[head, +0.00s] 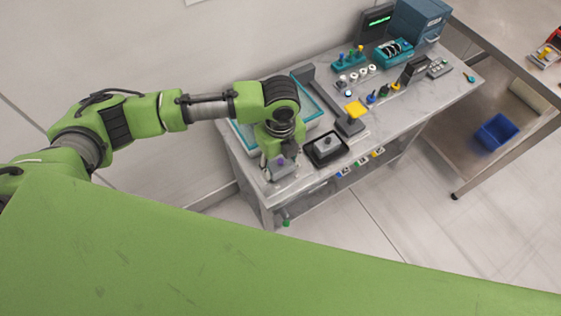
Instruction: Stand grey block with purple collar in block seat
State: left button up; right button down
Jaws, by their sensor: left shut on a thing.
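My left gripper (279,163) reaches down over the front left corner of the grey workbench. It is shut on the grey block with purple collar (281,168), of which a purple patch and a pale grey body show below the wrist. The fingers and the block are small and partly merge in the picture. I cannot tell whether the block touches the bench. Just right of it is a black square tray (312,161) with a grey piece (325,145) in it. I cannot tell for sure which thing is the block seat. My right gripper is out of view.
A teal-rimmed tray (313,104) lies behind my wrist. A blue cabinet (418,20) stands at the far end.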

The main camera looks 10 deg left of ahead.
aim_at(280, 162)
pick_arm(q)
jog(key=shift+f, duration=0.4)
jog(key=shift+f, duration=0.1)
jog(key=o, duration=1.2)
jog(key=shift+c, duration=0.2)
notch_tip(280, 162, up, 12)
jog(key=shift+r+b, duration=0.15)
jog(key=shift+b, duration=0.8)
